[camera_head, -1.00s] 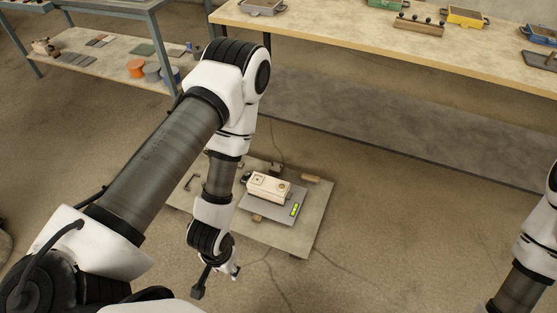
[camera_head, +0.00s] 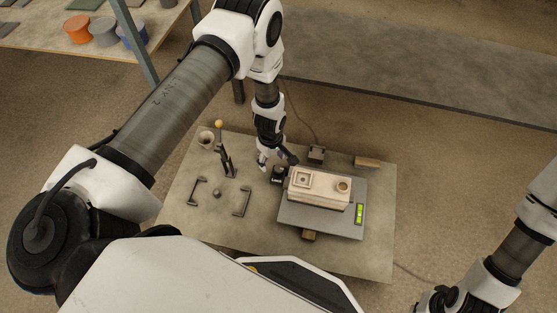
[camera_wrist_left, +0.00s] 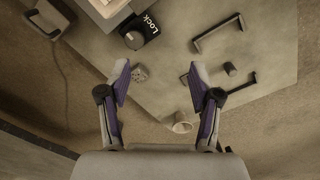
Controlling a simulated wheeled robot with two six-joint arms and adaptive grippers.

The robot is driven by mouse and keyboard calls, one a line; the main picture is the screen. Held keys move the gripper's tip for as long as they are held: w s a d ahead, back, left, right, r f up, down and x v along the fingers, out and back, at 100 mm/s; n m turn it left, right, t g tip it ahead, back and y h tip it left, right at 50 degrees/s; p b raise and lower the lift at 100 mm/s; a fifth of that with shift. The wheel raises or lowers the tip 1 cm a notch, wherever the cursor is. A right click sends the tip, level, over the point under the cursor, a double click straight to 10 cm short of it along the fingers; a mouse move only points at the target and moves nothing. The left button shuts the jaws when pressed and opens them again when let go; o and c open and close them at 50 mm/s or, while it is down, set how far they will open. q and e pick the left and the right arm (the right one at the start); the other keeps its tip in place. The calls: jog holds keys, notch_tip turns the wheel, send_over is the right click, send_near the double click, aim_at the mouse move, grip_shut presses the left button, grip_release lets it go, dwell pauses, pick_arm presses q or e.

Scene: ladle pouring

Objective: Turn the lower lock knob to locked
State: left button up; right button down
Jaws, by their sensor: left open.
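A black block labelled "Lock" (camera_wrist_left: 135,34) shows at the upper left of the left wrist view. A small dark block (camera_head: 278,174) beside the cream box (camera_head: 319,190) in the head view looks like the same one. I cannot make out the knob's setting or which knob is the lower one. My left gripper (camera_head: 273,158) hangs over the board by this block. In the left wrist view its fingers (camera_wrist_left: 158,79) are apart with nothing held between them, and a small grey lobed piece (camera_wrist_left: 139,73) lies below them. My right wrist (camera_head: 455,299) is at the lower right; its fingers cannot be made out.
The cream box stands on a grey plate with a green level (camera_head: 359,213). A wooden block (camera_head: 367,162) lies behind.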

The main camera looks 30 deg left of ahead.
aim_at(279, 168)
pick_arm(q)
jog(key=w+f+n+b, duration=0.1)
jog(key=w+f, duration=0.1)
jog(key=w+f+n+b, duration=0.1)
jog(key=w+f+b, duration=0.1)
jog(key=f, duration=0.1)
jog(key=shift+w+f, duration=0.2)
jog(key=shift+f, duration=0.1)
jog(key=shift+w+f+n+b, duration=0.15)
jog(key=shift+w+n+b, duration=0.2)
jog(key=shift+n+b, duration=0.15)
notch_tip(279, 168, down, 7)
jog(key=b, duration=0.3)
jog(key=shift+f, duration=0.2)
pick_arm(e)
notch_tip(279, 168, down, 11)
jog(key=shift+r, duration=0.2)
jog(key=shift+d, duration=0.1)
pick_arm(q)
jog(key=c, duration=1.1)
